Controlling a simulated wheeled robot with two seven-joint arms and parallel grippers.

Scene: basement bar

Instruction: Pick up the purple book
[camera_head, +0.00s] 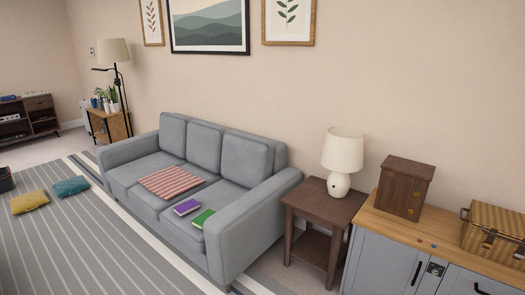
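The purple book (186,207) lies flat on the seat of the grey sofa (245,219), near its front edge. A green book (203,218) lies just to its right, close to the sofa's right arm. A red striped cloth (170,182) lies on the seat to the left of and behind the purple book. Neither of my grippers shows in the head view.
A brown side table (323,203) with a white lamp (342,160) stands right of the sofa. A grey cabinet (395,245) fills the right front. Yellow (29,202) and teal (71,186) cushions lie on the striped rug (100,250). The rug before the sofa is otherwise clear.

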